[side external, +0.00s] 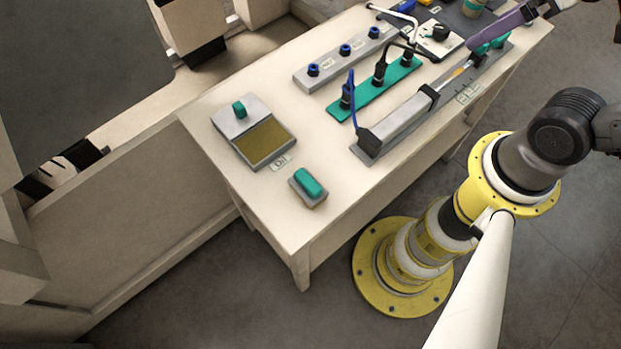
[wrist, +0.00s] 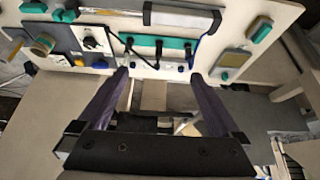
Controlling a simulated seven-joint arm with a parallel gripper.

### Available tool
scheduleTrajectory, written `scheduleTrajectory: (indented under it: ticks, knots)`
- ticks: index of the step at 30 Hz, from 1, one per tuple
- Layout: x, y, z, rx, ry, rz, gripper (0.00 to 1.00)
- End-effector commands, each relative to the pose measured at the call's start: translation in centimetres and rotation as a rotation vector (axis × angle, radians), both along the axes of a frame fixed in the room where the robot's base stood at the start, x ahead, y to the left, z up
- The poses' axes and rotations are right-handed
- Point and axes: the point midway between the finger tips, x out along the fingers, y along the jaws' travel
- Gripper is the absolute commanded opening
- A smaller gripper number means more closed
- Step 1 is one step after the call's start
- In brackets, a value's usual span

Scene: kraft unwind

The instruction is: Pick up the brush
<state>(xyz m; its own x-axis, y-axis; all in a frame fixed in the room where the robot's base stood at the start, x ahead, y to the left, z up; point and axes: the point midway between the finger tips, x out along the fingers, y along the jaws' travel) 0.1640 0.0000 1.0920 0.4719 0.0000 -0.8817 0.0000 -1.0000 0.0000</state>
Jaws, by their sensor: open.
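A teal-topped block on a grey base (side external: 309,187), which looks like the brush, lies near the front left corner of the table. In the wrist view it shows at the upper right (wrist: 260,31). I cannot see bristles, so I am not certain it is the brush. My gripper, with purple fingers (side external: 502,25), is at the top right of the side view, far from this block. In the wrist view my gripper (wrist: 160,75) is open, with nothing between its two fingers.
The table (side external: 230,85) holds a grey box with a gold pad (side external: 266,141), a teal strip with plugs (side external: 376,88), a grey bar with blue knobs (side external: 344,55) and a long cylinder unit (side external: 400,120). A banded can (wrist: 43,44) stands at the other end. Bare tabletop surrounds the block.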

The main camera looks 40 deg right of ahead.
Motion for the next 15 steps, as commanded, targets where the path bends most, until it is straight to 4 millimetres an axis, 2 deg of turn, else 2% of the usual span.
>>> scheduleTrajectory:
  ticks: [15]
  knots:
    - [0.0, 0.0, 0.01, -0.012, 0.0, 0.022, 1.0]
